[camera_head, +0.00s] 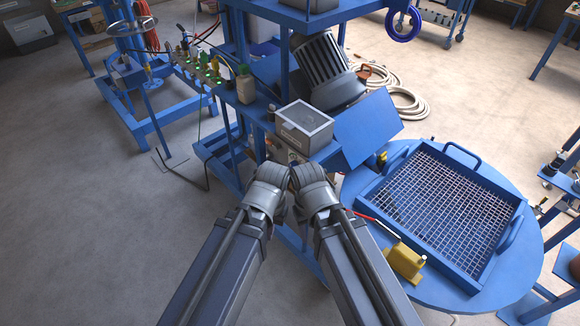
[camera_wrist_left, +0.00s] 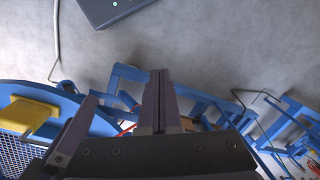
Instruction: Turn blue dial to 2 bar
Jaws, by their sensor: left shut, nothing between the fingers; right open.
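My left gripper (camera_head: 272,174) and my right gripper (camera_head: 309,175) are close side by side in front of the blue machine frame, in the middle of the head view. Their fingertips are mostly hidden there by the wrists. In the left wrist view the left gripper's fingers (camera_wrist_left: 160,100) are together with nothing between them. The right gripper is open. A small light panel with round fittings (camera_head: 284,152) shows just behind the grippers, partly covered by them. I cannot make out the blue dial or its scale in either view.
A blue round table (camera_head: 437,291) at the right holds a mesh tray (camera_head: 480,278) and a yellow block (camera_head: 405,262). A valve manifold (camera_head: 197,66) is at the back left. The floor at left is clear.

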